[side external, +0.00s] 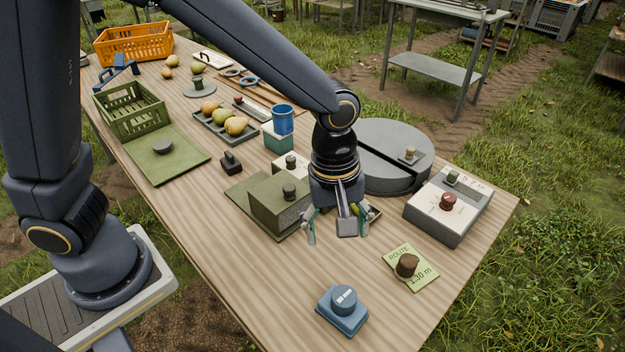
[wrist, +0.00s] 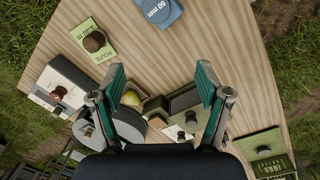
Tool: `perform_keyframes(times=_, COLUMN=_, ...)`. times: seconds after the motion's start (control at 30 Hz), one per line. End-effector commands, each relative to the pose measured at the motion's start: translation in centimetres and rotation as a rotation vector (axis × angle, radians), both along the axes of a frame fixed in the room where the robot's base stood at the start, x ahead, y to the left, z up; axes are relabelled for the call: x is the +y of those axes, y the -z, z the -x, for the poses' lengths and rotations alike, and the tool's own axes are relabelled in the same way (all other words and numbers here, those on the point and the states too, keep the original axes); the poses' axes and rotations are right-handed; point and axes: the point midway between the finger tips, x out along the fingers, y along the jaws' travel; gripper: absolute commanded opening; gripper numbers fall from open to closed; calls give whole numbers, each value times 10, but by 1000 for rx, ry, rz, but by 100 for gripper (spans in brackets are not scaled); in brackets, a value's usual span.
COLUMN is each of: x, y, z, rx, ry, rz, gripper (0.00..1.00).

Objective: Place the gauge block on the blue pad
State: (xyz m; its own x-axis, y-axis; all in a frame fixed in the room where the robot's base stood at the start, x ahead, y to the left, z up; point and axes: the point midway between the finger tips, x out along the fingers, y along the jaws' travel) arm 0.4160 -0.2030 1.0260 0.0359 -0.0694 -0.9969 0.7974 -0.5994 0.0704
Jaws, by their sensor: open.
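A blue cylinder marked "50 mm" (side external: 344,297), which looks like the gauge block, stands upright on a squarish blue base (side external: 340,318), apparently the blue pad, near the table's front edge. In the wrist view the "50 mm" piece (wrist: 158,9) is at the top edge and partly cut off. My gripper (side external: 338,231) points down, behind and apart from the blue piece. Its green-padded fingers are spread wide with nothing between them, and both tips show in the wrist view (wrist: 161,80).
A green ROUTE card (side external: 421,276) with a brown knob lies right of the blue piece. A grey-white box with a red knob (side external: 447,203) stands behind it. A green box (side external: 281,207) is beside my gripper, left. The table between gripper and blue piece is clear.

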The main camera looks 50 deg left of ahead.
Motion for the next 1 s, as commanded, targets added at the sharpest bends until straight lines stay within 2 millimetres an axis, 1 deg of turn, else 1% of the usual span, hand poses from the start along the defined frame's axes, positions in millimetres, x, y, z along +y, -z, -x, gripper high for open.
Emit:
perform_keyframes(times=0.03, x=23, y=-26, z=-2, rx=-42, ry=57, rz=31, gripper=76)
perform_keyframes(times=0.07, x=37, y=-40, z=0, rx=-68, ry=109, rz=43, gripper=76)
perform_keyframes(times=0.1, x=56, y=-59, z=4, rx=-109, ry=180, rz=52, gripper=76)
perform_keyframes(times=0.17, x=85, y=-83, z=14, rx=-176, ry=294, rz=49, gripper=76)
perform_keyframes(times=0.2, x=103, y=-96, z=22, rx=-224, ry=368, rz=36, gripper=76)
perform_keyframes(times=0.27, x=128, y=-113, z=37, rx=-291, ry=478, rz=-2, gripper=76)
perform_keyframes(times=0.3, x=143, y=-121, z=48, rx=-331, ry=545, rz=-35, gripper=76)
perform_keyframes(times=0.4, x=172, y=-135, z=72, rx=-403, ry=690, rz=-134, gripper=76)
perform_keyframes(times=0.5, x=191, y=-140, z=91, rx=-439, ry=795, rz=-226, gripper=76)
perform_keyframes(times=0.6, x=200, y=-142, z=102, rx=-451, ry=857, rz=-283, gripper=76)
perform_keyframes(times=0.7, x=203, y=-142, z=106, rx=-453, ry=883, rz=-307, gripper=76)
perform_keyframes(times=1.0, x=203, y=-142, z=106, rx=-453, ry=887, rz=-307, gripper=76)
